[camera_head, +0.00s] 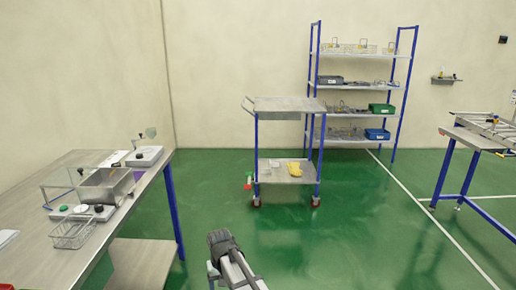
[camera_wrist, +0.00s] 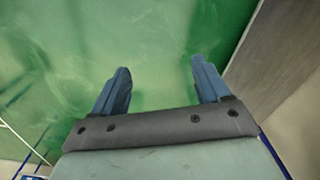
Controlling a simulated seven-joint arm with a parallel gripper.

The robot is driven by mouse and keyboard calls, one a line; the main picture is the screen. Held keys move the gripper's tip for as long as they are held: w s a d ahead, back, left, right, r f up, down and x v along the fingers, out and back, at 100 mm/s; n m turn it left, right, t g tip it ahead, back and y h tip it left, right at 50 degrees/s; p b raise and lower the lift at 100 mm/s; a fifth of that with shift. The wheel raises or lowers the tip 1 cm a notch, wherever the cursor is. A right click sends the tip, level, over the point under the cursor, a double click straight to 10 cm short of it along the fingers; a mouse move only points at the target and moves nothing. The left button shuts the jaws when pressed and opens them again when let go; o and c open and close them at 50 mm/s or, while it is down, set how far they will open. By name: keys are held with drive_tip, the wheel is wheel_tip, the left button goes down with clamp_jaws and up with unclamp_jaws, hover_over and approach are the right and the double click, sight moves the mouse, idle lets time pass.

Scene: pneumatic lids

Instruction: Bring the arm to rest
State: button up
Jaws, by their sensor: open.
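My gripper (camera_wrist: 160,84) shows in the wrist view with its two blue fingers spread apart. Nothing is between them, and the green floor (camera_wrist: 160,40) lies beyond. In the head view only part of my arm (camera_head: 232,262) shows at the bottom centre, over the green floor. My fingertips cannot be made out in the head view. The gripper touches nothing that I can see.
A work table (camera_head: 35,255) with a metal box (camera_head: 105,186) and wire basket (camera_head: 73,233) stands at left. A trolley (camera_head: 290,104) and blue-framed shelves (camera_head: 350,85) stand at the back. Another table (camera_head: 480,138) is at right. The middle floor is clear.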

drive_tip(key=s+d+f+m, duration=0.1)
drive_tip(key=s+d+f, duration=0.3)
drive_tip(key=d, duration=0.6)
drive_tip(key=s+d+f+m, duration=0.2)
drive_tip(key=s+d+f, duration=0.2)
drive_tip(key=d, duration=0.6)
drive_tip(key=s+d+f+m, duration=0.1)
drive_tip(key=s+d+f, duration=0.2)
drive_tip(key=d, duration=0.7)
drive_tip(key=s+f+g, duration=0.3)
drive_tip(key=s+f, duration=0.7)
drive_tip(key=s, duration=0.4)
drive_tip(key=s+f+g, duration=0.3)
drive_tip(key=s+f, duration=0.7)
drive_tip(key=s, duration=0.5)
drive_tip(key=shift+a+f+g, duration=0.25)
drive_tip(key=shift+a+g, duration=0.05)
drive_tip(key=shift+a, duration=0.05)
